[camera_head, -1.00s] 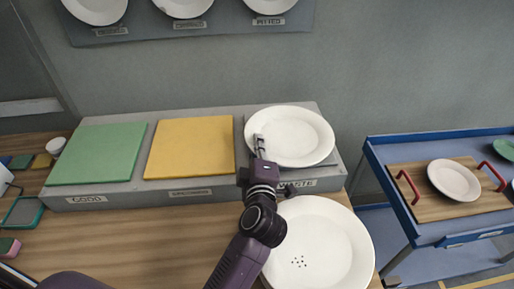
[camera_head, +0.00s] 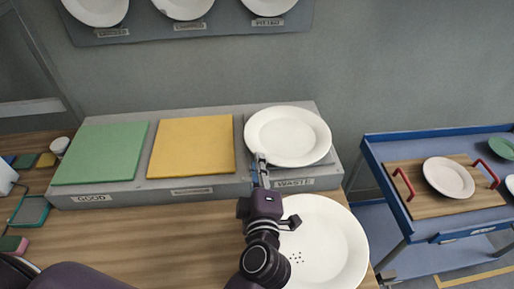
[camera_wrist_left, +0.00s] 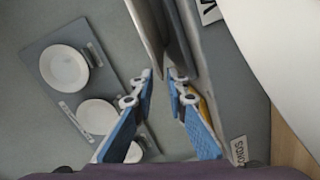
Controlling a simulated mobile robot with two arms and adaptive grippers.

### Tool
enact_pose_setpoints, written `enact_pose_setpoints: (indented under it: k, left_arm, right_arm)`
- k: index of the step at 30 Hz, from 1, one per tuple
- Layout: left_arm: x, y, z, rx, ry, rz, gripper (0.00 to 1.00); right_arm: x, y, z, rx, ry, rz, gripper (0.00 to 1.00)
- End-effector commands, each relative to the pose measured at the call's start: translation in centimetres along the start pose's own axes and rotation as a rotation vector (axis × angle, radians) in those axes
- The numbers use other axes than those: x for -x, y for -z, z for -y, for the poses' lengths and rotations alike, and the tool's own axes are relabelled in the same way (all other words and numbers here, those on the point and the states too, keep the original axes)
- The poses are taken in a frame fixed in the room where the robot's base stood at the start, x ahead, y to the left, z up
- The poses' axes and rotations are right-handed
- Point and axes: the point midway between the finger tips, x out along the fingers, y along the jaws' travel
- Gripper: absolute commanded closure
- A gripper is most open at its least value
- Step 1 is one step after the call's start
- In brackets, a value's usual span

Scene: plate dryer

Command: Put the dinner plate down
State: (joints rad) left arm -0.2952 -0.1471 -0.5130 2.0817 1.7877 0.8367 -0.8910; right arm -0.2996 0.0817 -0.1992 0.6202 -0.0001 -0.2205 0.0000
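The white dinner plate (camera_head: 288,132) lies on the dark grey pad (camera_head: 331,158) above the WASTE label, on the grey raised shelf (camera_head: 223,188). My left gripper (camera_head: 260,160) is just in front of the plate's near rim. In the left wrist view its two blue fingers (camera_wrist_left: 161,76) are apart with nothing between them. The plate's edge (camera_wrist_left: 148,28) shows beyond the fingertips there, seen nearly edge-on. My right gripper is not in view.
A large white round plate (camera_head: 335,245) with dark specks lies on the wooden table, partly behind my left arm. Green (camera_head: 98,153) and yellow (camera_head: 192,146) pads lie left on the shelf. A blue trolley (camera_head: 392,218) at right holds a wooden tray (camera_head: 425,205) with a plate.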

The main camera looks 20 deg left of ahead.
Motion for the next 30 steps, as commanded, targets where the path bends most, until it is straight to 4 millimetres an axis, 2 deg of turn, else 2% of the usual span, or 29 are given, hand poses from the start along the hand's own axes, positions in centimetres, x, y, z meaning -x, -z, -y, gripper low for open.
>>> enact_pose_setpoints:
  k: [3,9,30]
  left_arm:
    - [1.9,0.0,0.0,-0.001,0.001,0.002,0.86]
    - [3.2,0.0,0.0,0.000,0.000,0.000,0.86]
    - [3.3,0.0,0.0,0.000,-0.001,0.000,0.86]
  right_arm:
    - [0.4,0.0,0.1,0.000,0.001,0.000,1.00]
    - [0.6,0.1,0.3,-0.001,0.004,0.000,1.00]
    - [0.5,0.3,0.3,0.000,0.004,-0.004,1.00]
